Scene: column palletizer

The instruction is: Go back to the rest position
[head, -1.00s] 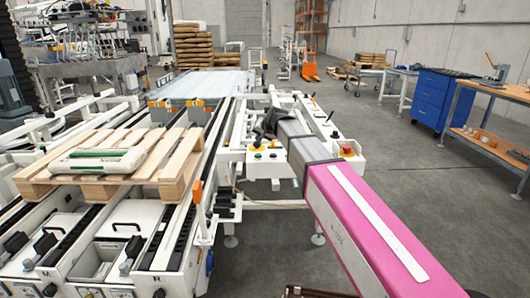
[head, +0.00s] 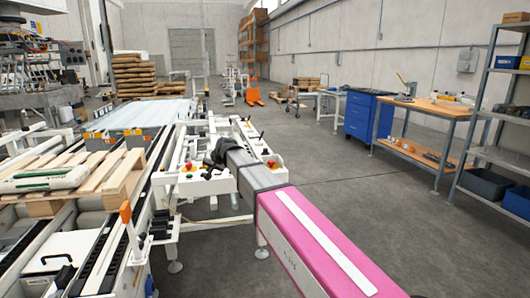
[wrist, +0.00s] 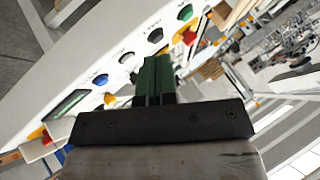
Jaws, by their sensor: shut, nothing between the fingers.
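My gripper (head: 217,150) is a dark shape at the end of my pink and grey arm in the head view. It is over or beside a white control console (head: 205,184); the exact gap cannot be told. In the wrist view, the green fingers of my gripper (wrist: 155,70) are together with nothing between them. Behind them is the white console panel (wrist: 75,50) with coloured buttons; contact with it cannot be judged.
A wooden pallet (head: 122,180) with a white-green bag (head: 45,178) sits on the conveyor at left. A blue cabinet (head: 366,118), a workbench (head: 425,107) and a grey shelf (head: 492,115) stand at right. The grey floor (head: 390,225) between is clear.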

